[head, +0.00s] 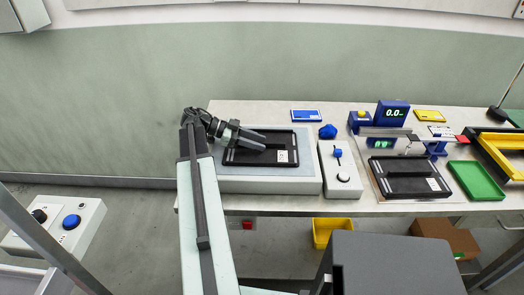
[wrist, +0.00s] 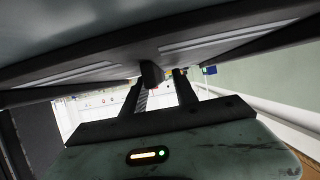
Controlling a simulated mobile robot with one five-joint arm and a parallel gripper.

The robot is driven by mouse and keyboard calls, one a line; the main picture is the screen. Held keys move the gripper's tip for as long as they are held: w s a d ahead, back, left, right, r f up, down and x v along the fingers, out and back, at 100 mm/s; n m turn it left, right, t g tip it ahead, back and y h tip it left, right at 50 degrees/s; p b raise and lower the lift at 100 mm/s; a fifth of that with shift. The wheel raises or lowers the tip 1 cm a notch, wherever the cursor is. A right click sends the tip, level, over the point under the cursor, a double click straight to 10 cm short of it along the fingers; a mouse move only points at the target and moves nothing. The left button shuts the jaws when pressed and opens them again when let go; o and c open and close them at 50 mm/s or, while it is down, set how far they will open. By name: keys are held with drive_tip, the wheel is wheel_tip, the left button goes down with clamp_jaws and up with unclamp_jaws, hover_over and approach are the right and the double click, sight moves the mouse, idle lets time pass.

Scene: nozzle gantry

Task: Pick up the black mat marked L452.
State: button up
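Two black mats with white labels show in the head view. One black mat (head: 236,157) lies on a grey pad at the left of the bench. The other black mat (head: 398,185) lies further right, on a pale board. The label print is too small to read, so I cannot tell which is L452. My gripper (head: 262,147) reaches in from the left, low over the left mat. In the wrist view my gripper (wrist: 160,82) shows two fingers apart, with a small dark block (wrist: 152,74) between their tips and a dark slab beyond. Contact is unclear.
A white control box (head: 341,180) with a blue lever stands right of the pad. Further right are a blue display (head: 392,112), a green tray (head: 476,180) and a yellow frame (head: 490,152). A yellow bin (head: 335,229) is below the bench.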

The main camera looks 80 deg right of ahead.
clamp_jaws()
idle(1.4)
